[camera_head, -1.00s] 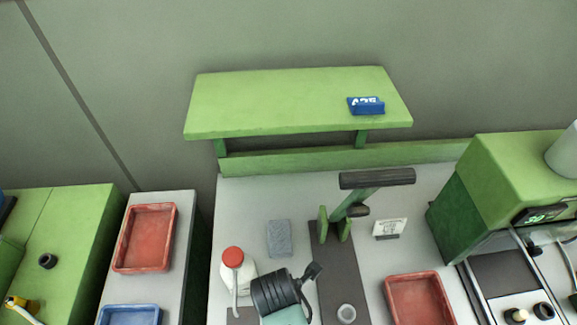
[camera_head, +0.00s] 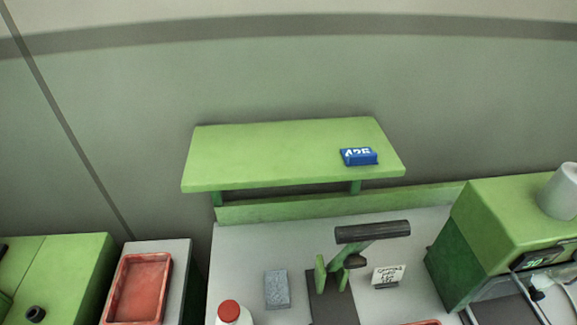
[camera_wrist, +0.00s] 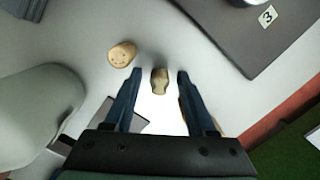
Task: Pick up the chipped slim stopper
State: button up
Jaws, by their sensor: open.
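In the wrist view, my gripper (camera_wrist: 160,73) is open, with one dark finger on either side of a small tan cork stopper (camera_wrist: 159,83). That stopper is narrow, with an uneven, darker outline on its lower part; I cannot tell whether the fingers touch it. A second, rounder stopper (camera_wrist: 122,54) with small dark pits lies to the left, outside the fingers. A third tan piece (camera_wrist: 183,115) is mostly hidden behind the right finger. The head view shows neither the stoppers nor my gripper.
In the wrist view, a dark plate marked 3 (camera_wrist: 250,35) is at upper right and a pale rounded object (camera_wrist: 35,105) at left. In the head view, a green shelf (camera_head: 270,155), a grey block (camera_head: 277,290), a red-capped bottle (camera_head: 229,312) and a red tray (camera_head: 120,297) show.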

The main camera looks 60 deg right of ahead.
grip_shut()
dwell(0.5)
